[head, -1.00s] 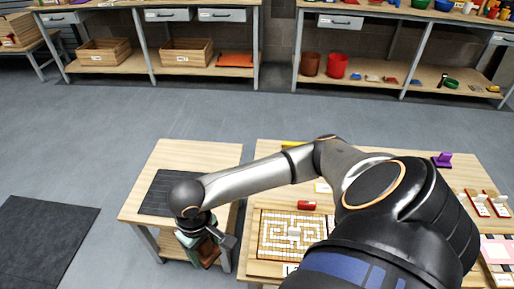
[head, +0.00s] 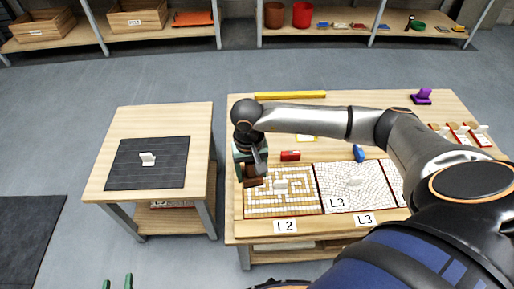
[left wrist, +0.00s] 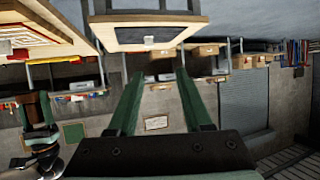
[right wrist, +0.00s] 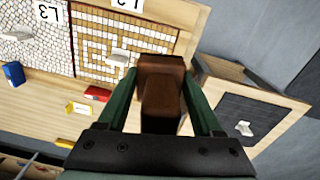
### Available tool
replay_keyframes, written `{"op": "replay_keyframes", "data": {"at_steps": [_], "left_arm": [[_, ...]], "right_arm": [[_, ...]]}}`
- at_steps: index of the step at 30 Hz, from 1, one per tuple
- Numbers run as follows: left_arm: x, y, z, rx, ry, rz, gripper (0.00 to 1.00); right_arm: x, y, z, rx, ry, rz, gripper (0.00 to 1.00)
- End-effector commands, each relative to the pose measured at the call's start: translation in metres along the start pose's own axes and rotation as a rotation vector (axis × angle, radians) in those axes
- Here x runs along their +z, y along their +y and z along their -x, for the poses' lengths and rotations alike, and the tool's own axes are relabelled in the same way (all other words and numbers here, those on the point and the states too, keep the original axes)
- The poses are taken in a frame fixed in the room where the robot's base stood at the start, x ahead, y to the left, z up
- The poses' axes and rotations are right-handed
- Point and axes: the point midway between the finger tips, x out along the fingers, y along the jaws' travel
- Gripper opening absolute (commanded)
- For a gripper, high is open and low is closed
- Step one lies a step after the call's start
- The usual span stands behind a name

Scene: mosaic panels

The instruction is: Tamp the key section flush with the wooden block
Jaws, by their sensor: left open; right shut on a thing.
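The key section is the panel labelled L2 (head: 300,207), with a tan and white key pattern, at the left of the main table. It also shows in the right wrist view (right wrist: 95,60). A small white upright piece (head: 281,185) stands on it. My right gripper (head: 250,168) is shut on the brown wooden block (right wrist: 162,95) and holds it by the panel's left edge. I cannot tell whether the block (head: 253,182) touches the panel. My left gripper (head: 117,283) is open and empty at the bottom left, away from the tables; its fingers show in the left wrist view (left wrist: 155,100).
A panel labelled L3 (head: 385,200) adjoins on the right. A red object (head: 290,156), a blue object (head: 359,152) and a yellow bar (head: 290,96) lie behind. The side table has a dark mat (head: 165,178) with a white piece (head: 148,159); a gap separates the tables.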

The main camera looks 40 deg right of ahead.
Motion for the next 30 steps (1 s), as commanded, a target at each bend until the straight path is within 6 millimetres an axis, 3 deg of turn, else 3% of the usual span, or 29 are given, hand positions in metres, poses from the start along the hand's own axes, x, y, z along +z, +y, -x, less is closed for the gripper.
{"op": "replay_keyframes", "data": {"at_steps": [1,9,16,23,30], "left_arm": [[0.011,0.0,-0.013,0.001,0.041,-0.013,0.5],[-0.004,0.002,-0.029,0.005,0.233,-0.069,0.5],[-0.014,0.003,-0.03,0.007,0.309,-0.091,0.5],[-0.027,0.003,-0.026,0.005,0.358,-0.104,0.5],[-0.053,0.003,-0.018,0.002,0.467,-0.134,0.5]], "right_arm": [[-0.013,0.001,-0.027,-0.002,0.004,-0.054,0.12],[-0.065,0.013,-0.078,-0.017,0.0,-0.315,0.12],[-0.084,0.018,-0.091,-0.029,-0.004,-0.421,0.12],[-0.086,0.019,-0.093,-0.03,-0.005,-0.435,0.12],[-0.086,0.019,-0.101,-0.029,-0.004,-0.433,0.12]]}}
